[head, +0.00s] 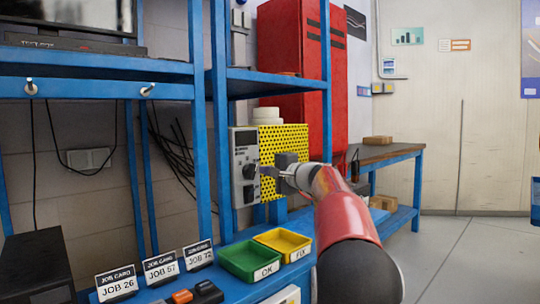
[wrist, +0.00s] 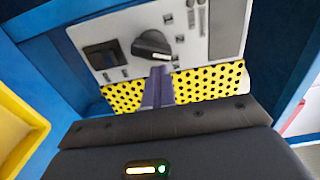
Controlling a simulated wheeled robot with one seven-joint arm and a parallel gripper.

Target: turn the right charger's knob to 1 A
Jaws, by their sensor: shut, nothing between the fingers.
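A grey charger panel (head: 244,150) is mounted beside a yellow perforated sheet in the head view, with a display at its top. Its round black knob (head: 250,172) is at mid-height. The wrist view shows the knob (wrist: 150,45) closer, with a pale pointer mark, and a dark rocker switch (wrist: 103,57) to its left. The scale labels are too small to read. My gripper (head: 264,171) is shut and empty, reaching toward the knob from the right. In the wrist view its fingertips (wrist: 160,72) are just below the knob; contact cannot be told.
The yellow perforated sheet (head: 284,142) is behind my gripper. Below are a green tray (head: 238,272) labelled OK and a yellow tray (head: 268,234) labelled FIX, with several job cards (head: 161,267) to the left. Blue rack posts (head: 221,125) stand close to the charger. Open floor lies right.

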